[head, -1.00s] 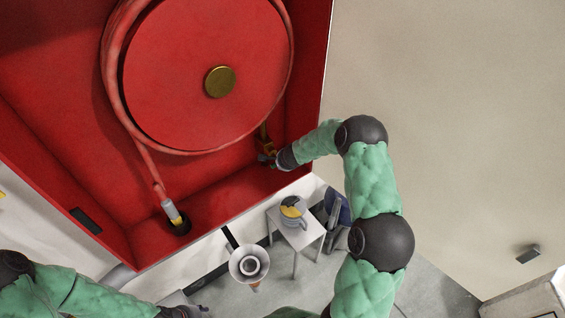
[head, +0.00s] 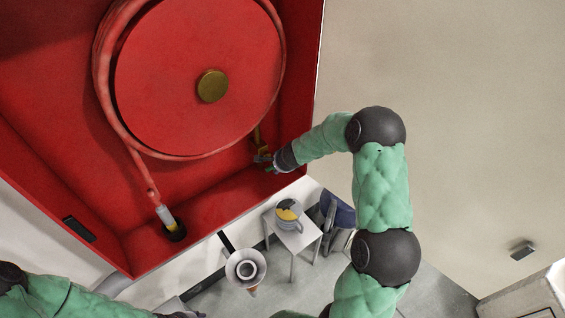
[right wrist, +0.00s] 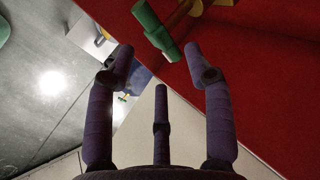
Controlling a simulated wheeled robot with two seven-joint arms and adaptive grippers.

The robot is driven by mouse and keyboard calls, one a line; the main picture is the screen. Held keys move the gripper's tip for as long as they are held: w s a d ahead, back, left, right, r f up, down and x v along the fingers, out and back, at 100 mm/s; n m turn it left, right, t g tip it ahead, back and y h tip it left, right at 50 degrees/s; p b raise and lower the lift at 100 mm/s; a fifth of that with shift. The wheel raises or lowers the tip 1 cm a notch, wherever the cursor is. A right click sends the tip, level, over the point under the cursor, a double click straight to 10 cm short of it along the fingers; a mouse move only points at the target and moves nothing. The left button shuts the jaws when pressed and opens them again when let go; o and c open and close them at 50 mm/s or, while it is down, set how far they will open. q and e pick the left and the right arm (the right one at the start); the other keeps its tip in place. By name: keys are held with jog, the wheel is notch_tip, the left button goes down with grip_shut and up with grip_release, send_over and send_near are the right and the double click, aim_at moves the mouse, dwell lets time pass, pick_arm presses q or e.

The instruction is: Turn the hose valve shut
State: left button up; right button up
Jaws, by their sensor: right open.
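The hose valve shows at the lower right inside the red cabinet in the head view, with a brass body (head: 259,143). My right gripper (head: 268,161) is at the valve. In the wrist view its purple fingers (right wrist: 158,62) are spread, and the handle appears apart from them. The fingers are small and partly hidden in the head view. My left gripper (head: 185,314) is at the bottom edge, mostly cut off.
The hose reel (head: 160,75) with a brass hub (head: 212,86) fills the cabinet (head: 110,245). The hose nozzle (head: 166,216) hangs at lower left. Below stand a small table (head: 292,240) with a jug (head: 288,214), a blue chair (head: 338,210) and a white funnel-like object (head: 245,268).

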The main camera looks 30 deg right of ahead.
jog(key=shift+v, duration=2.5)
jog(key=s+a+f+n+g+y, duration=0.1)
jog(key=s+a+f+n+g, duration=0.1)
jog(key=s+a+f+n, duration=0.35)
jog(key=s+a+f+n+g+y, duration=0.1)
jog(key=s+a+f+n, duration=0.1)
jog(key=s+a+f, duration=0.7)
jog(key=s+a+f+n+g+y, duration=0.2)
jog(key=s+a+f+n, duration=0.1)
jog(key=s+a+f, duration=0.3)
jog(key=s+a+f+n+g+y, duration=0.2)
jog(key=s+a+f+n, duration=0.3)
jog(key=s, duration=0.4)
notch_tip(320, 180, down, 25)
jog(key=w+a+b, duration=0.2)
jog(key=b, duration=2.7)
jog(key=shift+w+a+t, duration=0.2)
jog(key=shift+w+t, duration=0.05)
jog(key=shift+t, duration=0.05)
jog(key=shift+f, duration=0.1)
